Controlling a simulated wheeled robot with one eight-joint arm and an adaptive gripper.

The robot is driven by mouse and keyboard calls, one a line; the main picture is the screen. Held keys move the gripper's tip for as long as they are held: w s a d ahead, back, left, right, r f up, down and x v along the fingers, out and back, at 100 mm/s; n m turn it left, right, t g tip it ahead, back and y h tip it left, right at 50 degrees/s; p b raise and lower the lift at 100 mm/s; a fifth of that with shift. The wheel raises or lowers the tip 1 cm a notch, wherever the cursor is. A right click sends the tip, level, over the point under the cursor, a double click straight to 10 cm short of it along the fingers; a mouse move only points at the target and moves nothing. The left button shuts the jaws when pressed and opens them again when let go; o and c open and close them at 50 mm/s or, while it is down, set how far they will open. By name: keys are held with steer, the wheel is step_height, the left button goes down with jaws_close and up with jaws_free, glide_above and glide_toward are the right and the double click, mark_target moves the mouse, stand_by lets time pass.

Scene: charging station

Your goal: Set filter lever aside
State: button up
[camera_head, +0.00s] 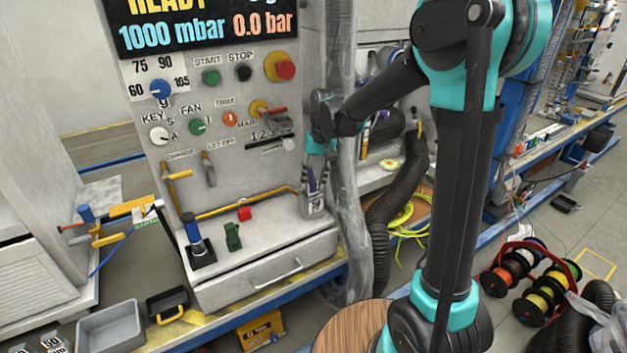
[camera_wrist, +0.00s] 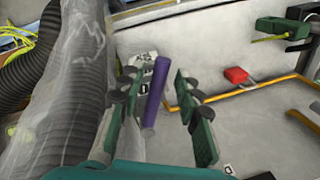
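A purple rod-like handle (camera_wrist: 157,92), which may be the filter lever, stands between the fingers of my gripper (camera_wrist: 155,105) in the wrist view. Gaps show between it and both fingers, so my gripper is open around it. A black-and-white label (camera_wrist: 146,70) is beside the handle. In the head view my gripper (camera_head: 313,180) points down at the right end of the grey station ledge, and a bit of the purple handle shows between its fingers. The handle's base is hard to make out.
A plastic-wrapped hose (camera_head: 348,190) hangs close to the right of my gripper. A yellow pipe (camera_head: 240,205) runs along the panel's foot. A red block (camera_head: 244,213), green piece (camera_head: 233,237) and blue-handled device (camera_head: 196,238) are on the ledge. Bare ledge (camera_head: 275,232) lies in front.

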jaws_close()
steer(key=shift+a, duration=0.1)
steer(key=w+a+m+t, duration=0.1)
steer(key=w+a+m, duration=0.3)
steer(key=a+m, duration=0.6)
steer(key=shift+w+m+t+h, duration=0.3)
steer(key=shift+w+m+h, duration=0.1)
steer(key=shift+m, duration=1.8)
steer(key=shift+o, duration=1.1)
jaws_free()
